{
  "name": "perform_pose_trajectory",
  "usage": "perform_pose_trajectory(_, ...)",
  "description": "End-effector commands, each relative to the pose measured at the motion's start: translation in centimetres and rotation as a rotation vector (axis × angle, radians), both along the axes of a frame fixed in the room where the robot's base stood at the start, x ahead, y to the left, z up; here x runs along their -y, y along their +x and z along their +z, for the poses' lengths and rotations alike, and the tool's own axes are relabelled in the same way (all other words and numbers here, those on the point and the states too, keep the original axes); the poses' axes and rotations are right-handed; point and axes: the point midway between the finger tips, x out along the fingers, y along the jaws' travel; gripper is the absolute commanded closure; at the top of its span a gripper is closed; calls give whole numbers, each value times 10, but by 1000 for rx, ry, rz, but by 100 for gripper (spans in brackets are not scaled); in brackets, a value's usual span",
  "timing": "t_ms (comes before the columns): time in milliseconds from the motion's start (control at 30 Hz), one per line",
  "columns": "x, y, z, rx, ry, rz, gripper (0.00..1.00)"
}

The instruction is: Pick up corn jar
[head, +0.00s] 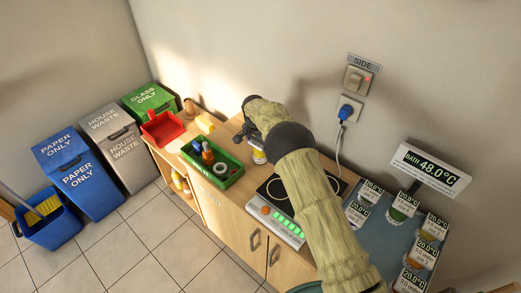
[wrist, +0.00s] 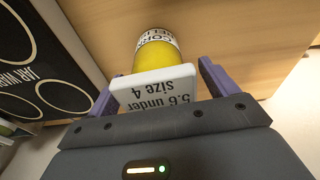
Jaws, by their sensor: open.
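The corn jar (wrist: 155,55) has a yellow body and a white label with "CORN" partly readable in the wrist view. A white tag (wrist: 152,88) reading "5.6 under size 4" is in front of it and hides part of it. My gripper (wrist: 157,82) is open, with one purple finger to each side of the tag and jar. I cannot tell whether either finger touches. In the head view my gripper (head: 249,131) is over the wooden counter, and the jar (head: 259,156) stands just below it, partly hidden by my arm.
A green tray (head: 212,183) with bottles and a roll is left of the jar. A black hotplate (head: 274,187) is close on its right. A red bin (head: 162,127) is farther left, and tagged jars stand around a blue-grey bath surface (head: 375,229) at right.

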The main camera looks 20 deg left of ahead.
Motion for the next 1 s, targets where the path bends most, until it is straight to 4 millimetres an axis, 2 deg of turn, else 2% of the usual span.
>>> perform_pose_trajectory(133, 1, 0, 0, 0, 0, -1, 15)
perform_pose_trajectory(167, 1, 0, 0, 0, 0, -1, 18)
perform_pose_trajectory(400, 2, 1, 0, 0, 0, -2, 66)
perform_pose_trajectory(467, 2, 1, 0, 0, 0, -2, 77)
perform_pose_trajectory(500, 2, 2, 2, 3, 2, -3, 80)
perform_pose_trajectory(767, 1, 2, 4, 3, 2, -3, 80)
perform_pose_trajectory(867, 1, 2, 11, 4, 2, -3, 80)
perform_pose_trajectory(1000, 1, 2, 31, 6, 4, -2, 80)
